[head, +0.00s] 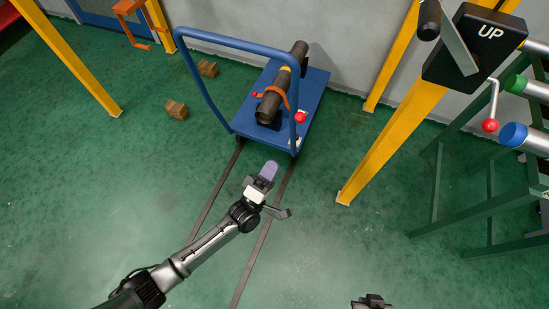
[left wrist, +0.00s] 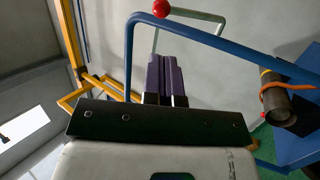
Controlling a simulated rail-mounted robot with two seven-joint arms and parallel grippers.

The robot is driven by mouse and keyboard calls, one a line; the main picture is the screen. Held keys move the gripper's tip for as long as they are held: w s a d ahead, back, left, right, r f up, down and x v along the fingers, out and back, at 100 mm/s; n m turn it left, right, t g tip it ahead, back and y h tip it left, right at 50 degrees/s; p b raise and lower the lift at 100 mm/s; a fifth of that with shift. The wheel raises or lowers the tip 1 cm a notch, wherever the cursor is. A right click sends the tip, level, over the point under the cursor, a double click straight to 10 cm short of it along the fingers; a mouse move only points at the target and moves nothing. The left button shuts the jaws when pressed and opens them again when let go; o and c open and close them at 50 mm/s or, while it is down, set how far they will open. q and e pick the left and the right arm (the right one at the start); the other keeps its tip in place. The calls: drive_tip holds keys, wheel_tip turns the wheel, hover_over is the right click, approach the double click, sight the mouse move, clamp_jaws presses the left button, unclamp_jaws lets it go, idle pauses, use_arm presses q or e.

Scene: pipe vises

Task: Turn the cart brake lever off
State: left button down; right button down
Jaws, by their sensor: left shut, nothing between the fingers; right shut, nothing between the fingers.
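The blue cart (head: 312,92) stands on floor rails, with its tall blue tube handle (head: 215,97) toward me. A red ball knob (head: 300,117) shows by the handle's right post; I take it for the brake lever's knob, its arm being hidden or too small to see. A red ball (left wrist: 161,8) also shows at the top of the left wrist view, over the handle tube. My left gripper (head: 268,171) is shut and empty, its purple fingers in front of the cart, apart from the knob. My right gripper (head: 371,300) is shut at the bottom edge, far from the cart.
A dark pipe (head: 274,97) lies on the cart under an orange strap, with a second red knob (head: 256,94) beside it. Yellow posts (head: 378,150) and a green pipe rack (head: 437,190) stand at right. Wooden blocks (head: 176,110) lie left of the cart. The floor in front is clear.

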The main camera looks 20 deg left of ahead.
use_arm(q)
drive_tip(key=b, duration=0.3)
approach(303, 116)
drive_tip(key=w+r, duration=0.1)
drive_tip(key=w, duration=0.3)
drive_tip(key=shift+w+d+r, duration=0.45)
drive_tip(key=shift+w+r, duration=0.05)
drive_tip(key=shift+w, duration=0.05)
